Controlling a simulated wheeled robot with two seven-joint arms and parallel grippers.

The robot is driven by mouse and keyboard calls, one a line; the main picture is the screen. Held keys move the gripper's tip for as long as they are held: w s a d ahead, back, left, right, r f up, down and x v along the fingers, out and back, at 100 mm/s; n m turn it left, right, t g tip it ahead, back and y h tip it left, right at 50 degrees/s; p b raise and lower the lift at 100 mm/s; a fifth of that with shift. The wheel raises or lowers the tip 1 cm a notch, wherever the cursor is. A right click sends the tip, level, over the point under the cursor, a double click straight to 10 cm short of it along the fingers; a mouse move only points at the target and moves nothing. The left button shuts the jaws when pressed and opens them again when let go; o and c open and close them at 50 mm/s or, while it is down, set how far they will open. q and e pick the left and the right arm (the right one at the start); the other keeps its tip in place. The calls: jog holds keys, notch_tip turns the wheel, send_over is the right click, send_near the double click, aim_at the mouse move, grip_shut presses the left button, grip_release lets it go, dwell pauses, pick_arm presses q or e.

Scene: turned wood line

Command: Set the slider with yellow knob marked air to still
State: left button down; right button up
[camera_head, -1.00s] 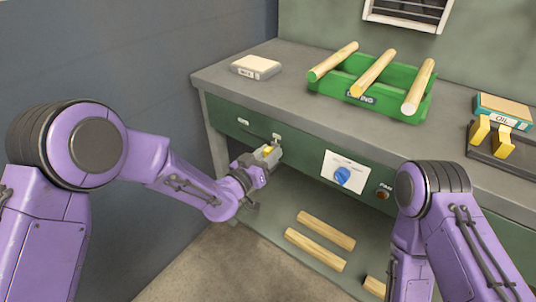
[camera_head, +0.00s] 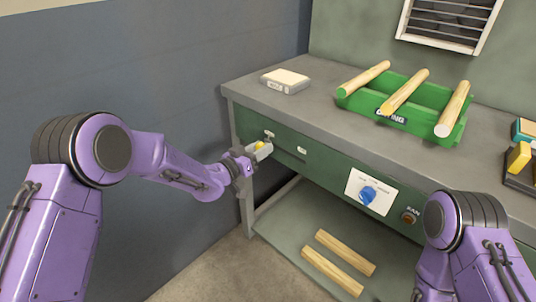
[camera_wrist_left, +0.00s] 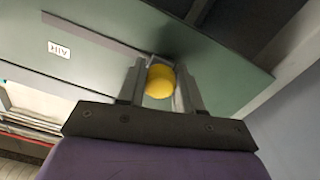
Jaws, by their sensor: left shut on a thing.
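The yellow knob (camera_head: 260,146) is at the left end of the green front panel (camera_head: 328,170) of the bench. It shows close up between the fingers in the left wrist view (camera_wrist_left: 159,82). My left gripper (camera_head: 262,150) is shut on the knob, one finger on each side. A small white label (camera_wrist_left: 59,50), upside down in the left wrist view, reads AIR. Two small pale labels show on the panel in the head view, one above the knob (camera_head: 269,134) and one to its right (camera_head: 301,150); their text is too small to read. My right gripper is out of view.
A blue dial (camera_head: 368,194) on a white plate and an orange button (camera_head: 409,217) marked FAN are further right on the panel. A white box (camera_head: 285,80) and a green rack (camera_head: 407,124) with wooden rods stand on top. Two rods lie on the lower shelf (camera_head: 290,222).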

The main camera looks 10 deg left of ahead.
pick_arm(q)
jog(key=shift+a, duration=0.2)
jog(key=c, duration=1)
grip_release()
jog(key=shift+w, duration=0.1)
jog(key=shift+o, duration=1.2)
jog(key=shift+w+a+f, duration=0.1)
jog(key=v, duration=1)
jog(key=shift+s, duration=0.3)
jog(key=shift+a, duration=0.15)
